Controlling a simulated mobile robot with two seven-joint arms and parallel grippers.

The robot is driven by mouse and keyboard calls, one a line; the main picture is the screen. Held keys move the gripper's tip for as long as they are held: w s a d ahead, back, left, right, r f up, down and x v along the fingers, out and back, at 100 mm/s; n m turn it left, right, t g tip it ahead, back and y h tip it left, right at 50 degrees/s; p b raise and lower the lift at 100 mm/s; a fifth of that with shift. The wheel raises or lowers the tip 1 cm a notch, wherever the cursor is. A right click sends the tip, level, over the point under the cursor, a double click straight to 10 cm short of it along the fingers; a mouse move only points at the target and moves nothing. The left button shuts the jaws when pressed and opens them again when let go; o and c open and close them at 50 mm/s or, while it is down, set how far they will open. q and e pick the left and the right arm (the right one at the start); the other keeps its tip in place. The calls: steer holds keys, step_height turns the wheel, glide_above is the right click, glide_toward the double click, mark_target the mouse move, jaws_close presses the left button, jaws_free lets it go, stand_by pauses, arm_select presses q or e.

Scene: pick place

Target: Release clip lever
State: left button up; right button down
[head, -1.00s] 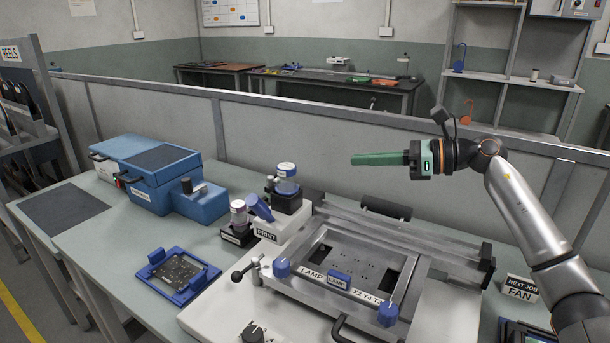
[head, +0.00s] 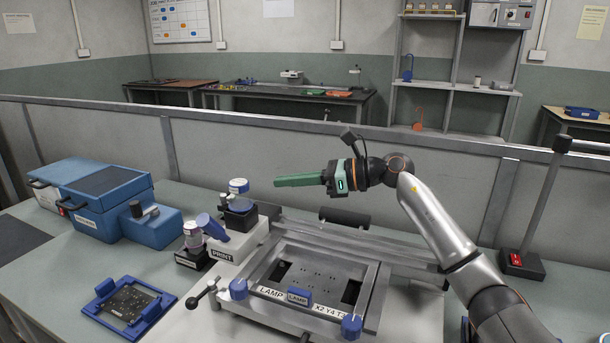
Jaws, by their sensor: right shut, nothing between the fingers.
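My right gripper (head: 278,182) is shut and empty, with its green fingers together and pointing left. It is in the air above the back of the print station, touching nothing. A metal frame (head: 365,312) labelled LAMP lies flat on the station. Blue clips sit at its front corners, one at left (head: 239,288) and one at right (head: 352,327). A lever with a dark ball knob (head: 192,302) sticks out at the frame's left side. I cannot tell which of these is the clip lever. My left gripper is out of view.
A blue board holder (head: 97,309) lies at front left. A blue box (head: 103,205) stands behind it. Jars (head: 193,235) stand beside the PRINT label. A low partition (head: 250,140) runs behind the bench.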

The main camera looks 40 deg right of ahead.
steer(key=x, duration=0.6)
steer(key=shift+w+a+p, duration=0.15)
steer(key=shift+p, duration=0.2)
steer(key=shift+w+a+f, duration=0.2)
steer(key=shift+w+a, duration=0.2)
steer(key=shift+w, duration=0.05)
steer(key=shift+d, duration=0.1)
